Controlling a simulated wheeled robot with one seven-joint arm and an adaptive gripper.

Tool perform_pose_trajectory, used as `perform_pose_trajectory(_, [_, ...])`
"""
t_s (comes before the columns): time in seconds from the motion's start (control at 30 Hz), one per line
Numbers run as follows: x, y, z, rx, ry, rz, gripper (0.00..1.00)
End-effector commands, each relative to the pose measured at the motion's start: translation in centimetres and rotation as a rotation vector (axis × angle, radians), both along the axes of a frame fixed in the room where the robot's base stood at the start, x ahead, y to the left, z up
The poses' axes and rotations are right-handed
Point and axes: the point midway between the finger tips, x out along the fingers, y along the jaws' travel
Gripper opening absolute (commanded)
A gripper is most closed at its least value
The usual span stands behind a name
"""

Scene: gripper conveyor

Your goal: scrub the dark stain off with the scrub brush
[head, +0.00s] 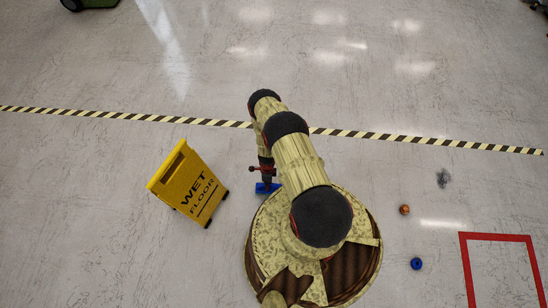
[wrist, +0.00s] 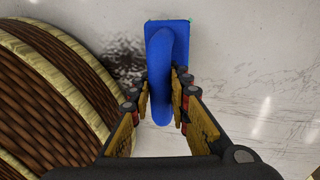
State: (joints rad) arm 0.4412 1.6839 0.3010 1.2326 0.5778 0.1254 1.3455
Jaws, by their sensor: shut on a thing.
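A blue scrub brush (wrist: 180,30) is gripped by its handle in my gripper (wrist: 159,88). Its flat block is at or close to the floor; I cannot tell whether it touches. In the head view the brush (head: 263,188) shows beside my base, partly behind my arm. A dark stain (wrist: 121,60) lies on the floor just left of the brush in the wrist view, between it and my base, and partly hidden by the brush. The head view shows a dark smudge (head: 443,178) farther right on the floor.
A yellow wet floor sign (head: 188,184) stands left of the brush. A small orange object (head: 404,209) and a blue one (head: 416,263) lie to the right, near a red floor outline (head: 497,237). A striped floor line (head: 400,138) crosses behind. Floor beyond it is mostly clear.

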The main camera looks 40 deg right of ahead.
Motion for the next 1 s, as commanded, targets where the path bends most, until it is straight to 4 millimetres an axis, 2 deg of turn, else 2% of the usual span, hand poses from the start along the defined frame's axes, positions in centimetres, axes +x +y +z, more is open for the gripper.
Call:
perform_pose_trajectory(0.5, [-0.2,-0.2,4.7,0.001,0.003,0.009,0.00])
perform_pose_trajectory(1.0, [-0.2,-0.3,5.3,0.002,0.003,0.011,0.00])
